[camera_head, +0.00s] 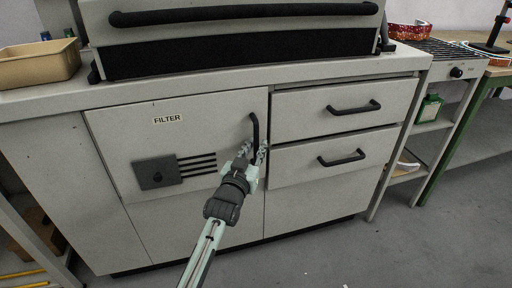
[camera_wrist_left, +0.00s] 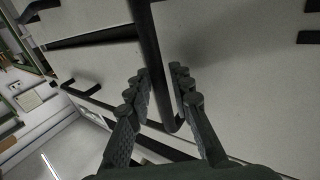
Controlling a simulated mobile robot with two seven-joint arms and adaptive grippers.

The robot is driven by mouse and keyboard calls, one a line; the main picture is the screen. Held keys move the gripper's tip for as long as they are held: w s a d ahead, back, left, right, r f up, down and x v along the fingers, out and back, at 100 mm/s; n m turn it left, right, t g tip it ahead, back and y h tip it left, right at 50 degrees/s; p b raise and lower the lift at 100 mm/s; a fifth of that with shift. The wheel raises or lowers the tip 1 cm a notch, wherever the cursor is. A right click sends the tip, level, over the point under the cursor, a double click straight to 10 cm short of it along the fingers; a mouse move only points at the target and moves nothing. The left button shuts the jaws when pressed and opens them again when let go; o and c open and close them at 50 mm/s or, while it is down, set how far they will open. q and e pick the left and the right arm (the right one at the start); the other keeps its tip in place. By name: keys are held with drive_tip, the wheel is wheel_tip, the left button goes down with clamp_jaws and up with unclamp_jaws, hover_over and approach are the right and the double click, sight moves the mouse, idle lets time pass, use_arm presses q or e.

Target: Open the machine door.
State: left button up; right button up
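The grey machine has a closed hinged door (camera_head: 120,135) labelled FILTER, with a black upright handle (camera_head: 254,130) near its right edge. My left gripper (camera_head: 252,155) is at the lower end of this handle. In the left wrist view, the handle (camera_wrist_left: 155,50) runs between the two fingers of my left gripper (camera_wrist_left: 160,88), which stand apart on either side of it. A gap shows, so the gripper is open around the handle. Above the worktop, the machine's upper part carries a long black bar handle (camera_head: 245,12). My right gripper is in neither view.
Two closed drawers, the upper (camera_head: 345,105) and lower (camera_head: 335,158), sit right of the door, with protruding black handles. A beige tray (camera_head: 40,66) stands on the worktop at left. A grill-topped shelf unit (camera_head: 440,50) stands at right. The floor in front looks clear.

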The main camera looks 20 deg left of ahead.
use_arm(q)
drive_tip(key=shift+w, duration=0.1)
clamp_jaws()
idle(0.4)
